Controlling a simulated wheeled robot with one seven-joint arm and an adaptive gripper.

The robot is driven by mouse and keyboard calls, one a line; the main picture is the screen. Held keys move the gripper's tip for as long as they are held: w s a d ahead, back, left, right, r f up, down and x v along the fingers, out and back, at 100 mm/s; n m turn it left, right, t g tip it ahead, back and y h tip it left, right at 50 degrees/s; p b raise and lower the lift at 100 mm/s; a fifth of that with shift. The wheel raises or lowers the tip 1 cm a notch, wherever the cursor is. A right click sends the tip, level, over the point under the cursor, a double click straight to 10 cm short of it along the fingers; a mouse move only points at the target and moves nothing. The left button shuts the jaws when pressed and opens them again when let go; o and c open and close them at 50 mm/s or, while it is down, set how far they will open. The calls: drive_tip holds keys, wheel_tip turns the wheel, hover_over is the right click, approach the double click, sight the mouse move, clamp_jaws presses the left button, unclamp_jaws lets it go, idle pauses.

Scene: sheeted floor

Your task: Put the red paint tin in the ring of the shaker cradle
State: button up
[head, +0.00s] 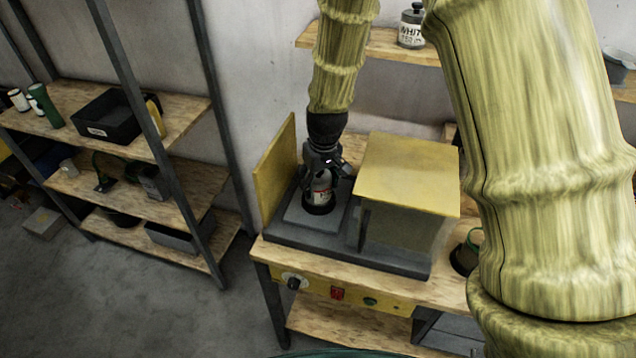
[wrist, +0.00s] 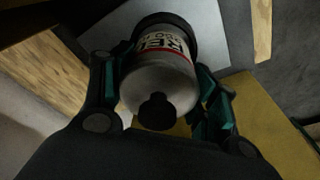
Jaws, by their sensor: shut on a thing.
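The red paint tin (head: 322,188) is a pale bottle-shaped tin with a dark cap and a label reading "RED". It stands about upright on the left part of the shaker cradle (head: 300,214), over a grey plate. My gripper (head: 324,168) is shut on it from above. In the wrist view the fingers lie on both sides of the tin (wrist: 162,85). A black ring (wrist: 176,20) surrounds its lower end and shows in the head view (head: 320,208). I cannot tell how deep the tin sits in it.
A yellow-topped box (head: 410,172) stands close to the right of the tin, and an upright yellow panel (head: 275,170) to the left. A white-labelled tin (head: 411,28) stands on the wall shelf behind. A loaded rack (head: 120,120) fills the left side.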

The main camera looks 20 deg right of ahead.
drive_tip(key=shift+f, duration=0.8)
drive_tip(key=shift+s+f, duration=0.1)
drive_tip(key=shift+f, duration=0.05)
drive_tip(key=o, duration=1.3)
drive_tip(key=shift+r, duration=0.85)
drive_tip(key=shift+s+d+r+b, duration=0.1)
drive_tip(key=shift+s+r+b, duration=0.3)
drive_tip(key=shift+r, duration=1.35)
drive_tip(key=shift+s+r+b, duration=0.15)
drive_tip(key=shift+r+b, duration=0.45)
drive_tip(key=shift+r, duration=1.15)
drive_tip(key=shift+s+d+r+b, duration=0.1)
drive_tip(key=shift+s+r+b, duration=0.3)
drive_tip(key=shift+r, duration=1.35)
drive_tip(key=shift+w, duration=0.15)
